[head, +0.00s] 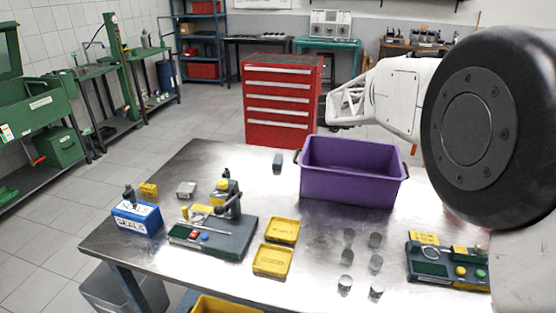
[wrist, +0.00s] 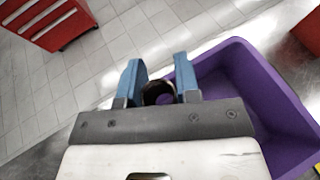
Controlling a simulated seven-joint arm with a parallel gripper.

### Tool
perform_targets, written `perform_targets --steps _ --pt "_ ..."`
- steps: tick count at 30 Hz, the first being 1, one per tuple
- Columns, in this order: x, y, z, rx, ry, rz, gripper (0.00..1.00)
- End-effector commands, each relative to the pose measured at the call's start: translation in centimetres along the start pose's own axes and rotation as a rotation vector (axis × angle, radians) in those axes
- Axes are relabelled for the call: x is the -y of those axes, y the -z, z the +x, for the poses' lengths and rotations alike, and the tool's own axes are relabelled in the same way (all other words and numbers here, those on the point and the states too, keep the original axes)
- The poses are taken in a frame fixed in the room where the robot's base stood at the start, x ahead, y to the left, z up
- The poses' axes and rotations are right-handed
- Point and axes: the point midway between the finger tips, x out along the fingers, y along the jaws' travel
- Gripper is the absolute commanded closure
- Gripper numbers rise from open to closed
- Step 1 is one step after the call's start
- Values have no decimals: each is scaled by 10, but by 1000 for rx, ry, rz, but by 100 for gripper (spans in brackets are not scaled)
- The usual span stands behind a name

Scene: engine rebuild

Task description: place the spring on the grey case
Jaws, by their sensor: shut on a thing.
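In the wrist view my gripper (wrist: 158,88) has its two blue fingers shut on a small dark, round thing, seen end-on with a purple patch in its middle. I take it as the spring (wrist: 150,88); no coils can be made out. The fingers are beside the purple bin's rim in that view. In the head view my arm comes in from the right, and I cannot make out fingers or spring. Two small grey things could be the grey case: a dark grey block (head: 277,161) left of the bin, and a lighter grey box (head: 187,189) farther left.
The purple bin (head: 352,184) stands at the table's back; it also shows in the wrist view (wrist: 228,72). Yellow trays (head: 272,261), a dark fixture (head: 212,236), a blue seals box (head: 137,219), several small cylinders (head: 347,260) and a button panel (head: 432,268) occupy the front.

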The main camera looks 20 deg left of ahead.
Motion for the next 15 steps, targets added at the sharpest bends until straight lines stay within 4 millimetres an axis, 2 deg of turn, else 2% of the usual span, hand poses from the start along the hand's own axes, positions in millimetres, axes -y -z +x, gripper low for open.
perform_targets --steps 15 --pt "-53 7 -18 -1 116 48 93"
